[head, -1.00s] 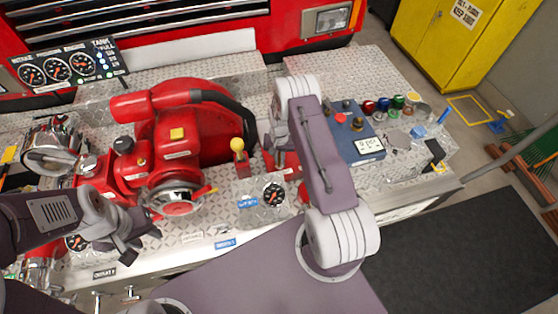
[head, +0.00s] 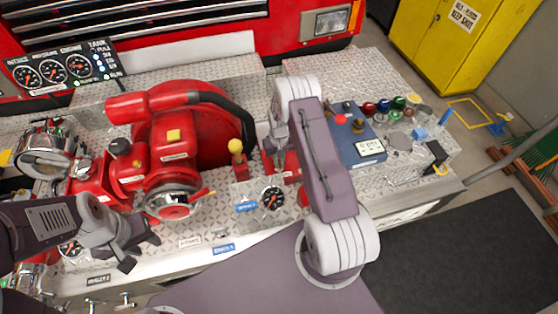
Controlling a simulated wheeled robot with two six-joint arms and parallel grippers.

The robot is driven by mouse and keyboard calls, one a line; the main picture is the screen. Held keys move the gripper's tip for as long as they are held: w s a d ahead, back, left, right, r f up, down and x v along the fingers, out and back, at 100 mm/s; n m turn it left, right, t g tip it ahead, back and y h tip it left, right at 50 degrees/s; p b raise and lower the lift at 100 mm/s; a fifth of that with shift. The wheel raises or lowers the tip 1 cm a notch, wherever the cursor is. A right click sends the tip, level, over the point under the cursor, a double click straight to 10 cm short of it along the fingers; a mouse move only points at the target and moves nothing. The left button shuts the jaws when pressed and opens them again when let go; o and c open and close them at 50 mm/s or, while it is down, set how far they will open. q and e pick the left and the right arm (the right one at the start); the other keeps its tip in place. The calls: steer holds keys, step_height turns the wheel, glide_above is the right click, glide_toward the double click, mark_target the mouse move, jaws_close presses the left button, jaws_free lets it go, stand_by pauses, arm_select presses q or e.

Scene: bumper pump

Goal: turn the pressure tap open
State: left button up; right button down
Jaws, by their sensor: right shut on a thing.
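My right gripper (head: 273,160) points down at the diamond-plate deck (head: 235,225), between the red pump (head: 172,150) and my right forearm. It is shut on a small red part (head: 288,163), which seems to be the pressure tap; the jaws and my arm hide most of it, so its angle cannot be told. A round gauge (head: 272,197) with a blue label sits just in front of it. My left gripper (head: 138,255) is open and empty, over the front edge of the deck at the left, below the pump.
A yellow-knobbed lever (head: 236,147) stands close left of my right gripper. A blue board (head: 357,150) with knobs, and several coloured caps (head: 384,104), lie to the right. A gauge panel (head: 62,68) stands at the back left. A yellow cabinet (head: 440,40) is far right.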

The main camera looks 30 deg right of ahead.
steer(key=c, duration=1.5)
jaws_free()
step_height(320, 180, up, 9)
steer(key=shift+r+b, duration=0.1)
steer(key=shift+b, duration=1.05)
